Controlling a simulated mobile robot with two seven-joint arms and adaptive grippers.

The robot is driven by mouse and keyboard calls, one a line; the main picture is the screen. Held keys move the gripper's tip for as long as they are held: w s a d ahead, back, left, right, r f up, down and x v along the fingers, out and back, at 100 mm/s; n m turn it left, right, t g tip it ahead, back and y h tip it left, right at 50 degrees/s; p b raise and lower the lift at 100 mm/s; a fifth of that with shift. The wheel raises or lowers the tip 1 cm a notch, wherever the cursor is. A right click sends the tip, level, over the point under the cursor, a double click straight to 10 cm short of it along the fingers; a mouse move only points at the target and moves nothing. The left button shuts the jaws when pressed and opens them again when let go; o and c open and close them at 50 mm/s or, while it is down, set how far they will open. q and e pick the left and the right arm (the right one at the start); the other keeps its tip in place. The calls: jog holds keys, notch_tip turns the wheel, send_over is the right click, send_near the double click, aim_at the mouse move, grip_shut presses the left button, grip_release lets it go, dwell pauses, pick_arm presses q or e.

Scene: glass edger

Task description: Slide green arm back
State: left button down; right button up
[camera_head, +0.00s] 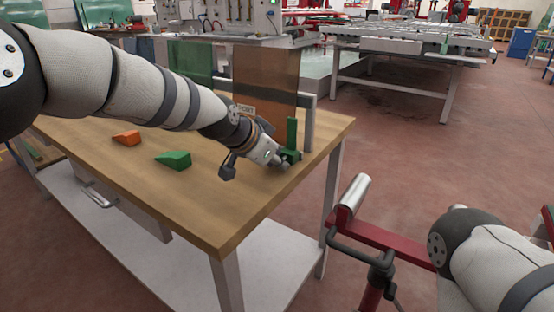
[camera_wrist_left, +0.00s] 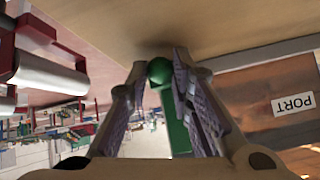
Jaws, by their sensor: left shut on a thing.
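The green arm (camera_head: 291,133) stands upright at the right end of the wooden table, in front of the brown glass panel (camera_head: 266,80). My left gripper (camera_head: 284,162) reaches its base from the left. In the left wrist view, my left gripper (camera_wrist_left: 159,68) has its fingers on either side of a round green knob (camera_wrist_left: 159,71) and is shut on it. The green upright part (camera_wrist_left: 176,122) shows behind the right finger, partly hidden. My right arm shows at the lower right of the head view, but its gripper is out of view.
The wooden table (camera_head: 215,208) also holds an orange wedge (camera_head: 126,138) and a green wedge (camera_head: 174,160). A PORT label (camera_wrist_left: 293,104) is beside the fingers in the wrist view. A red roller stand (camera_head: 375,238) stands right of the table.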

pick_arm(q)
jog(key=shift+s+d, duration=0.1)
jog(key=shift+d, duration=0.05)
jog(key=c, duration=1.4)
grip_release()
jog(key=shift+d, duration=0.1)
jog(key=shift+s+a+r, duration=0.15)
jog(key=shift+a+r, duration=0.1)
jog(key=shift+r, duration=0.05)
jog(key=v, duration=1.1)
jog(key=shift+s, duration=0.2)
jog(key=shift+a, duration=0.1)
